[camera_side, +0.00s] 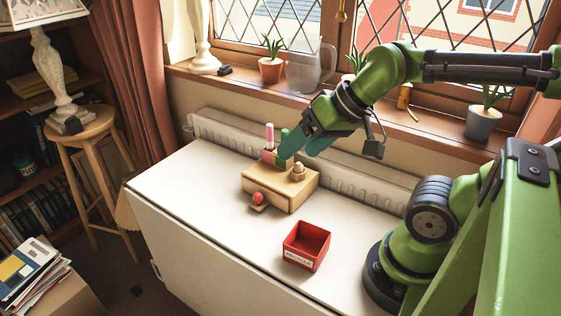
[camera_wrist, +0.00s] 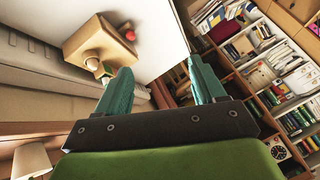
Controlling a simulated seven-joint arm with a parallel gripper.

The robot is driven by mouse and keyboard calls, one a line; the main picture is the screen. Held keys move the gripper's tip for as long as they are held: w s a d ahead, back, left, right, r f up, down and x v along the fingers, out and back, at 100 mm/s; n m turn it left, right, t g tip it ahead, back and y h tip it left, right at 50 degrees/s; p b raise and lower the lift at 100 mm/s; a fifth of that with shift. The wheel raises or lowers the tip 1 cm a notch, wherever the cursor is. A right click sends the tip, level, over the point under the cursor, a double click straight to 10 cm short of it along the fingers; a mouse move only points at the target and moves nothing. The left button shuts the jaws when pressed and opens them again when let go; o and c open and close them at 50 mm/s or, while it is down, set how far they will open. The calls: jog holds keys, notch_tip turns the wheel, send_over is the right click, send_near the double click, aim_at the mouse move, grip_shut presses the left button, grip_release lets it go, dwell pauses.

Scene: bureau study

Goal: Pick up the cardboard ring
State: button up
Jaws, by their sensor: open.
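I cannot clearly make out the cardboard ring. A small tan rounded piece (camera_side: 299,172) on top of the wooden box (camera_side: 282,190) may be it, but its shape is too small to tell.
A pink upright piece (camera_side: 269,134) and a green one (camera_side: 284,133) stand at the back of the box. A red ball (camera_side: 258,198) sits before it. An open red bin (camera_side: 306,246) stands nearer on the white table (camera_side: 215,215). A radiator (camera_side: 225,133) runs behind.

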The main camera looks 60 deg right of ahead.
jog(key=w+d+f+g+h, duration=0.1)
jog(key=w+d+g, duration=0.2)
jog(key=w+d, duration=0.35)
jog(key=n+g+h, duration=0.1)
jog(key=n+g, duration=0.3)
jog(key=n, duration=0.4)
send_over(300, 163)
jog(key=f, duration=1.1)
jog(key=shift+s+a+f, duration=0.1)
jog(key=shift+s, duration=0.2)
jog(key=f, duration=0.5)
jog(key=shift+w, duration=0.3)
jog(key=c, duration=1.1)
